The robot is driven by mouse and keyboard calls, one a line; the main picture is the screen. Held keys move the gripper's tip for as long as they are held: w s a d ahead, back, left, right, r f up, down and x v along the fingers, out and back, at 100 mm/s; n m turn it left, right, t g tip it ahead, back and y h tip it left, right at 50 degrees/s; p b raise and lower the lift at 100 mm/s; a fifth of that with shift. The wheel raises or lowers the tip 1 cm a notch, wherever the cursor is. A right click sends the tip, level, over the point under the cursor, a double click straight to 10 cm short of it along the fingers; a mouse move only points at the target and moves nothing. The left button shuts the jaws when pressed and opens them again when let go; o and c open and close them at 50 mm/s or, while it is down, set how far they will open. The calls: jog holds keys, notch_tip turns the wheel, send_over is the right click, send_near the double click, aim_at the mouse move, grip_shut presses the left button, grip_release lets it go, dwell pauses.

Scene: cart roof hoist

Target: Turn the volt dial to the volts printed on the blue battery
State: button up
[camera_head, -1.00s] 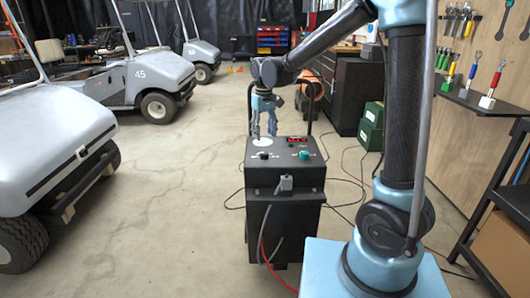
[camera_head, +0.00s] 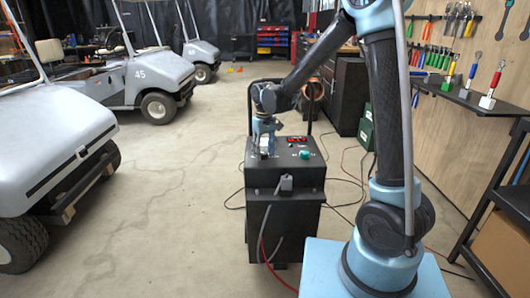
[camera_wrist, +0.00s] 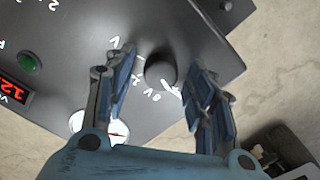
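The volt dial (camera_wrist: 160,72) is a round black knob on the dark top panel of the charger (camera_head: 300,215). White marks surround it in the wrist view, with a "V" and what looks like "8V" among them. I cannot tell surely which mark it points to. My gripper (camera_wrist: 163,66) is open, with one finger on each side of the dial and gaps showing between. In the head view my gripper (camera_head: 263,148) is low over the panel's left part and hides the dial. I do not see the blue battery in any view.
The panel also has a green knob (camera_wrist: 28,62), a red lit display (camera_wrist: 14,88) reading about 12, and a white gauge (camera_wrist: 92,122) partly behind my gripper. Cables lie on the floor. Grey carts (camera_head: 150,80) stand left; a tool bench (camera_head: 470,97) is right.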

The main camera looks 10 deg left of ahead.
jog(key=c, duration=1)
jog(key=shift+c, duration=0.2)
jog(key=shift+m, duration=0.3)
jog(key=m, duration=0.9)
jog(key=shift+m, duration=0.4)
jog(key=m, duration=0.4)
jog(key=shift+m, duration=0.3)
jog(key=m, duration=0.4)
jog(key=shift+m, duration=0.4)
jog(key=shift+w, duration=0.1)
